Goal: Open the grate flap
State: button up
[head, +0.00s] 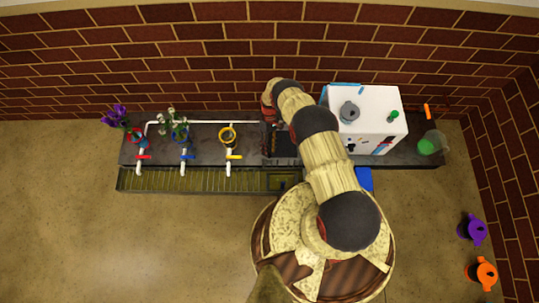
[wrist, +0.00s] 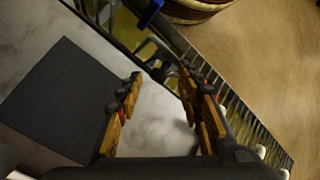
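A long grate (head: 190,181) runs along the front edge of the counter. At its right part is a darker, framed section (head: 284,182) that looks like the grate flap; it appears to lie flat. In the wrist view, a dark frame with a loop-like part (wrist: 152,52) sits in the line of the grate (wrist: 240,115), just beyond my fingertips. My gripper (wrist: 161,80) is open, with nothing between its fingers, over the pale counter top. A gap shows between the fingers and the dark frame. In the head view my arm hides most of the gripper.
A white machine (head: 368,112) stands on the counter right of my arm, with a green-filled jug (head: 431,143) beyond it. Several taps and flowers stand at the left. A dark square (wrist: 57,98) lies on the counter. Purple (head: 472,229) and orange cans (head: 481,272) stand on the floor.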

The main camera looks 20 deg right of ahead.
jog(key=v, duration=0.7)
jog(key=shift+r, duration=0.35)
jog(key=shift+w, duration=0.1)
jog(key=shift+c, duration=0.3)
